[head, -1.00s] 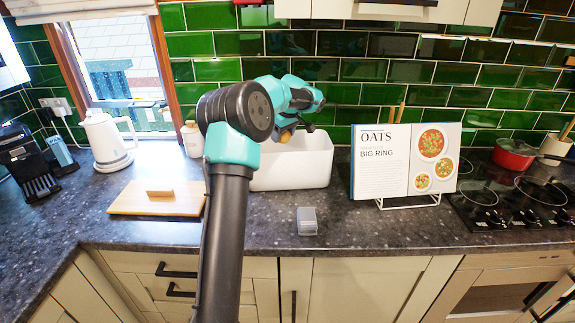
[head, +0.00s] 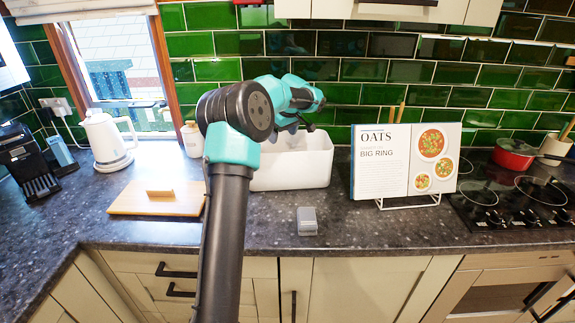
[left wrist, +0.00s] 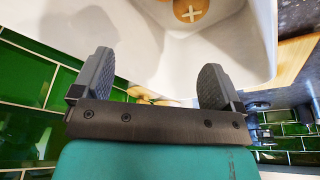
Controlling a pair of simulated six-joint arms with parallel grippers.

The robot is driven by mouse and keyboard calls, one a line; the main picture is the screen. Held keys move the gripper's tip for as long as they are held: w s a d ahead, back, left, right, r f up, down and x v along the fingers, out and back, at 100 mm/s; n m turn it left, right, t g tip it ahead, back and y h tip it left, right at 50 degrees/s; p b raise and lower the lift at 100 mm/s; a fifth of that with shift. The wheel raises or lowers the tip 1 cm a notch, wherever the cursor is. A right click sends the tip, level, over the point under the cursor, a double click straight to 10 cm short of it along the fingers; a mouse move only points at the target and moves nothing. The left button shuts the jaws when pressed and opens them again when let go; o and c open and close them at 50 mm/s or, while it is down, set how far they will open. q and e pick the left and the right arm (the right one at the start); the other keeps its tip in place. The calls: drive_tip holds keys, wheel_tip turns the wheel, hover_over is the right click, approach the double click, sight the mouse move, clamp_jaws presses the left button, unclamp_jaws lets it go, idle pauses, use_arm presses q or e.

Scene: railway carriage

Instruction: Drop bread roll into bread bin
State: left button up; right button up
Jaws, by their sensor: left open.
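The bread bin (head: 292,168) is a white, open-topped box against the green tiled wall in the head view. Its pale inside fills much of the left wrist view (left wrist: 150,40). A brown bread roll with a pale cross (left wrist: 190,9) lies inside the bin, at the top edge of the left wrist view and partly cut off. My left gripper (head: 292,128) is above the bin's rim. In the left wrist view its two grey fingers (left wrist: 155,65) stand wide apart with no roll between them. My right gripper is not in view.
A wooden board with a block handle (head: 165,204) lies left of the bin. A small grey box (head: 307,228) sits in front. An open cookbook (head: 402,165) on a wire stand is close on the right. A white kettle (head: 106,140) stands far left.

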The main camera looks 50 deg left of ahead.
use_arm(q)
drive_tip(key=v, duration=1.1)
drive_tip(key=shift+r, duration=0.3)
drive_tip(key=shift+w+d, duration=0.1)
drive_tip(key=shift+d, duration=0.1)
